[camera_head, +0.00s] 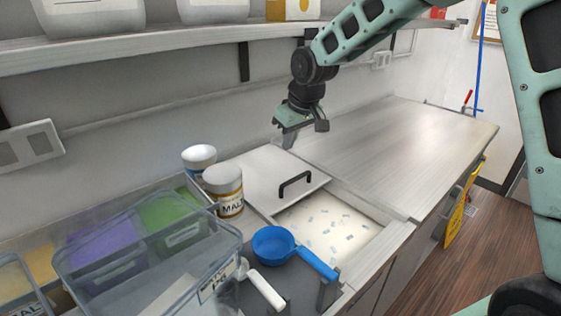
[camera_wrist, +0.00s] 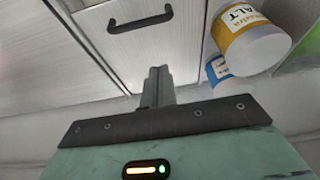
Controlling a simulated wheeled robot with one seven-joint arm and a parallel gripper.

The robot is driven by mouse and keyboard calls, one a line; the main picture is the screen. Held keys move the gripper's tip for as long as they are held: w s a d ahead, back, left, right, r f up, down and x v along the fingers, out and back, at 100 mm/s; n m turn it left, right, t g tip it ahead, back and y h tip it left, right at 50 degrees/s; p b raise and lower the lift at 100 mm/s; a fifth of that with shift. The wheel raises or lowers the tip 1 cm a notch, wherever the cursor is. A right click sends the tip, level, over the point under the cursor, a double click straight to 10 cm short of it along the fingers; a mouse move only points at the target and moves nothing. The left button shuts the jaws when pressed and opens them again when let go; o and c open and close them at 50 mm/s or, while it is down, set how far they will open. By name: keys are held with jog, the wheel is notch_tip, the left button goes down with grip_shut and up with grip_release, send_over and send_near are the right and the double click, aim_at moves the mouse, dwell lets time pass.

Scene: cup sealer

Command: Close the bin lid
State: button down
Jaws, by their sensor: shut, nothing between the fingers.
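The bin lid (camera_head: 262,176) is a flat pale panel with a black bar handle (camera_head: 295,182). It lies slid back toward the wall in the counter, over the rear part of the bin. The front of the bin (camera_head: 330,226) is uncovered and shows pale contents with small bluish pieces. My gripper (camera_head: 300,131) is shut and empty, above the counter at the lid's rear edge near the wall. In the wrist view my shut fingers (camera_wrist: 157,82) point over the lid (camera_wrist: 185,42), with the handle (camera_wrist: 140,20) beyond the fingertips.
A malt jar (camera_head: 226,190) stands close to the lid's left side, with another white-lidded jar (camera_head: 199,158) behind it. A blue scoop (camera_head: 273,246) lies at the bin's front left. A clear container (camera_head: 150,245) is at left. A shelf (camera_head: 180,42) runs above. The counter (camera_head: 400,145) right is clear.

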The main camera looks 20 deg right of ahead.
jog(key=w+d, duration=0.1)
jog(key=w, duration=0.1)
jog(key=p, duration=0.3)
send_over(291, 188)
jog(key=w+a, duration=0.2)
jog(key=w, duration=0.2)
jog(key=f, duration=0.8)
jog(key=shift+s+d+f, duration=0.2)
jog(key=shift+d+f, duration=0.05)
jog(key=shift+f, duration=0.15)
jog(key=s, duration=0.1)
jog(key=s+d+f+p, duration=0.1)
jog(key=s, duration=0.1)
jog(key=shift+d+f, duration=0.15)
jog(key=shift+s+d, duration=0.1)
jog(key=shift+s, duration=0.15)
jog(key=shift+f, duration=0.1)
